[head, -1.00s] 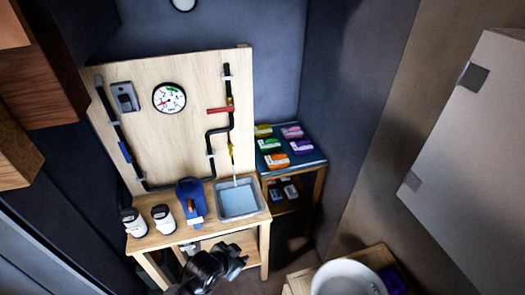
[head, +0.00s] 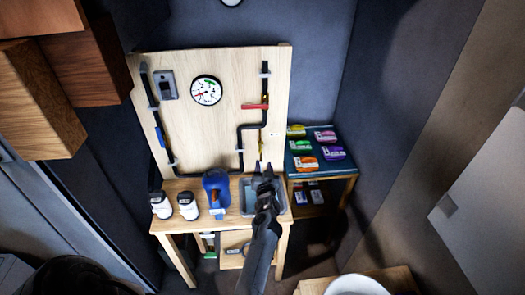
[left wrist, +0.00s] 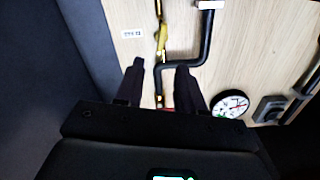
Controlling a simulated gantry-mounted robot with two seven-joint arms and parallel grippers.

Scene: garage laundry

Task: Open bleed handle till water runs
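A small yellow handle (left wrist: 162,40) lies nearly in line with the short vertical branch of the black pipe, seen upside down in the left wrist view. In the head view its valve (head: 260,148) is above the grey basin (head: 282,208). My left gripper (left wrist: 160,64) is open and empty. Its two fingers are on either side of the pipe in that picture, with the handle just beyond the tips; the gap to the board is unclear. In the head view the left gripper (head: 264,170) covers much of the basin and the outlet, so running water cannot be made out. My right gripper is not in view.
A red lever (head: 255,106) is higher on the same pipe, a blue one (head: 160,137) on the left. A gauge (head: 206,91) is on the board. A blue device (head: 216,188) and two white jars (head: 188,206) stand left of the basin.

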